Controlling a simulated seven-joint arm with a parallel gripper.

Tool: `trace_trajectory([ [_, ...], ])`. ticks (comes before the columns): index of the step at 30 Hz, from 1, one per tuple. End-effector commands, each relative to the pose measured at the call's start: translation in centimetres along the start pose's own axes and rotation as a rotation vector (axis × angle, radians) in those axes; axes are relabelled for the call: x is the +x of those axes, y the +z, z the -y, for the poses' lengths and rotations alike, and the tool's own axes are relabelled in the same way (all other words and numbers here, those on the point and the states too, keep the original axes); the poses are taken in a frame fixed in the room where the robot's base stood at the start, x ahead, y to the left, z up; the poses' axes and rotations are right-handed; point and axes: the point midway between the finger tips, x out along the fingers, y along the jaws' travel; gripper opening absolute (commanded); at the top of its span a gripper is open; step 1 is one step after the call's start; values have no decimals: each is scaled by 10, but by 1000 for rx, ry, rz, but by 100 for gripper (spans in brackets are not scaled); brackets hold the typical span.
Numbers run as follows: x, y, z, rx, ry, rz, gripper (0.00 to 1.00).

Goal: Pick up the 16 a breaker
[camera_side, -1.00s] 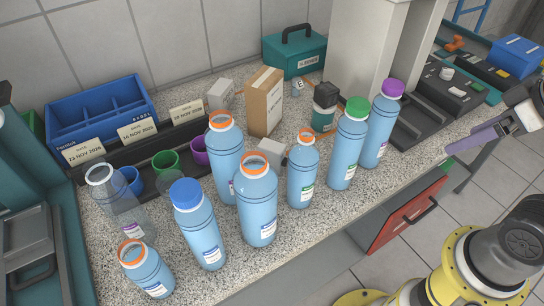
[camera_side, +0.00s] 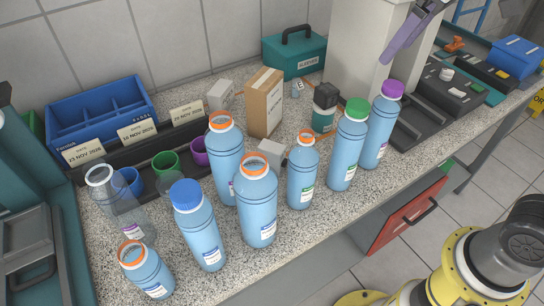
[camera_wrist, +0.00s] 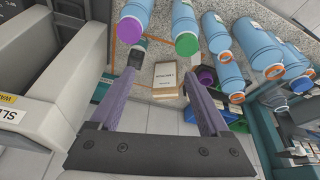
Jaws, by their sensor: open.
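A small pale block with a dark mark (camera_side: 297,88) lies on the counter beside the teal case in the side view. It may be the 16 A breaker, but its label is too small to read. I cannot make it out in the wrist view. My gripper (camera_side: 402,36) is at the top of the side view, high in front of the pale cabinet, right of the block and apart from it. In the wrist view its two purple fingers (camera_wrist: 162,76) are spread wide with nothing between them, above the bottles and the cardboard box.
Several tall blue bottles (camera_side: 257,205) stand along the counter (camera_side: 300,238). A cardboard box (camera_side: 265,100), a teal case (camera_side: 294,52) and a dark-capped bottle (camera_side: 324,108) stand near the block. A blue bin (camera_side: 100,112) is at the left. The pale cabinet (camera_side: 362,50) rises behind.

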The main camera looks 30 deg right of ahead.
Motion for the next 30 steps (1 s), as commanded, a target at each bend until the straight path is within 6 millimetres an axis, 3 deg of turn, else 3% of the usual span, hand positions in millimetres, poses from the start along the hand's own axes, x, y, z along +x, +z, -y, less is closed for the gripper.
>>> trace_trajectory([
  [1,11,-21,7,-28,-11,27,80],
  [6,53,-76,34,-113,-40,108,80],
  [12,123,-118,79,-209,-69,209,80],
  [18,187,-124,118,-276,-83,297,80],
  [24,215,-111,135,-308,-88,350,80],
  [30,244,-99,136,-309,-88,351,80],
])
